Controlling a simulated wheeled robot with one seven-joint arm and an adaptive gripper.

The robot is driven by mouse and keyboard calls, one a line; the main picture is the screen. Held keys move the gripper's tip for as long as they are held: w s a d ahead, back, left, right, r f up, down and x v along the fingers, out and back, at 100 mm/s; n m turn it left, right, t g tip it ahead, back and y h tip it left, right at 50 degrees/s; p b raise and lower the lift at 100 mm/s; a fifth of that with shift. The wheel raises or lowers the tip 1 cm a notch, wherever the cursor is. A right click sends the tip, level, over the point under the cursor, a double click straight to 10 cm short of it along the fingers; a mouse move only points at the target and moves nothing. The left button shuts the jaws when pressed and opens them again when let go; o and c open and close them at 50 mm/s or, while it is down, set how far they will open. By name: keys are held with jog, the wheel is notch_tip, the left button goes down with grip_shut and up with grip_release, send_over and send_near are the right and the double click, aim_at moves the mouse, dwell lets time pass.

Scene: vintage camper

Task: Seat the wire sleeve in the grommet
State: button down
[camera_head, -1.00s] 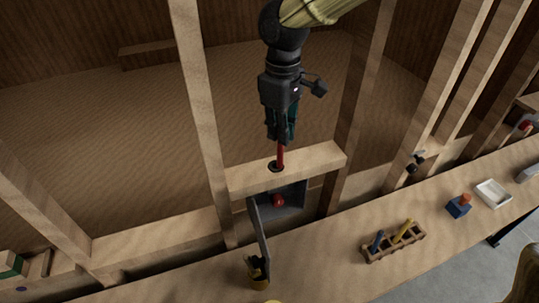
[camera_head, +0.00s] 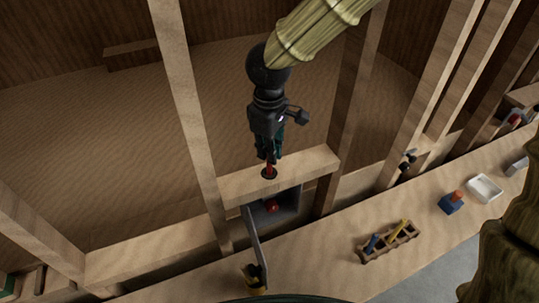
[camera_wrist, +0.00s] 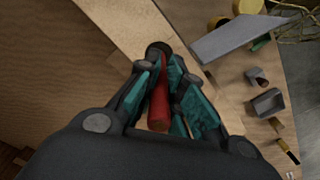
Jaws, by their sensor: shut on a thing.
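The red wire sleeve (camera_head: 269,168) is held upright between the fingers of my gripper (camera_head: 269,155). It also shows in the wrist view (camera_wrist: 158,108), running between the teal-padded fingers toward the dark grommet (camera_wrist: 158,47). In the head view the grommet (camera_head: 268,175) is a dark ring in the top of the wooden crosspiece (camera_head: 300,167). The sleeve's lower end is at the grommet. How deep it sits in the hole is hidden. My gripper is shut on the sleeve, just above the crosspiece.
A grey box (camera_head: 289,208) with an open door (camera_head: 256,242) and a red part (camera_head: 271,206) inside is below the crosspiece. Wooden studs (camera_head: 187,110) stand on both sides. The bench holds a wooden tool rack (camera_head: 390,245), a blue block (camera_head: 451,203) and a white tray (camera_head: 485,187).

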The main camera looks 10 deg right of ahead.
jog(key=shift+w+f, duration=0.2)
jog(key=shift+f, duration=1.2)
jog(key=shift+s, duration=0.15)
jog(key=shift+f, duration=0.15)
jog(key=c, duration=1.5)
grip_release()
jog(key=shift+c, duration=0.2)
jog(key=shift+r, duration=0.2)
